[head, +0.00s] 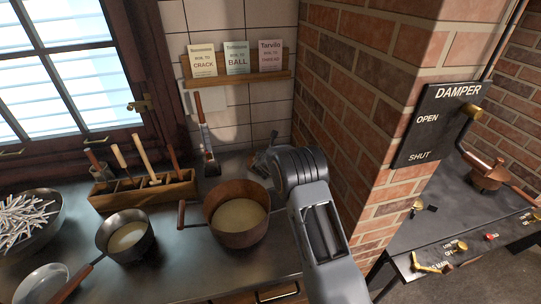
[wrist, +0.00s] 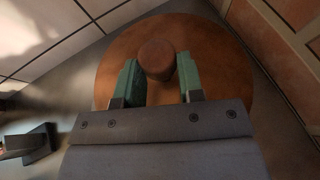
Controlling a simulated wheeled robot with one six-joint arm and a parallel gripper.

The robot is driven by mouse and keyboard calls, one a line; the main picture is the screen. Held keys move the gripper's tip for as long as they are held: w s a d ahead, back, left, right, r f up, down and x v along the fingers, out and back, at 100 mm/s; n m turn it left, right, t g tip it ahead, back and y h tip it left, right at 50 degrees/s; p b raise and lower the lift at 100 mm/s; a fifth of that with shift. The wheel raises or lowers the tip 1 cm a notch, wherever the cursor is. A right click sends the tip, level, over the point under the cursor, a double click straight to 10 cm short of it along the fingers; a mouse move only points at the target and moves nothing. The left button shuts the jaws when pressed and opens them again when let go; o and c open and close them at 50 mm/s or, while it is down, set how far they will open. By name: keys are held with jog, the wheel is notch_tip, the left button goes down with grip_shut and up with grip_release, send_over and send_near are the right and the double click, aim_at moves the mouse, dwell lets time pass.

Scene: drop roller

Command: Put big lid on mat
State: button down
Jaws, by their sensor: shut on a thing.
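The big lid (wrist: 215,50) is a round, copper-brown disc with a short round knob (wrist: 157,60) at its middle. In the wrist view my gripper (wrist: 157,80) has its two green fingers on either side of the knob and is shut on it. The near part of the lid is hidden behind my gripper's body. In the head view my arm reaches to the back corner of the counter and I cannot make out the lid there. I cannot make out a mat in either view.
A large copper pot (head: 237,211) of pale liquid stands open just left of my arm. A smaller dark pan (head: 126,235), a wooden tool rack (head: 145,190) and a bowl of sticks (head: 30,222) are further left. A brick pillar (head: 345,130) rises close on the right.

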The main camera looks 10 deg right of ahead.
jog(key=shift+f, duration=0.3)
jog(key=shift+f, duration=0.15)
jog(key=c, duration=0.8)
grip_release()
jog(key=shift+o, duration=0.2)
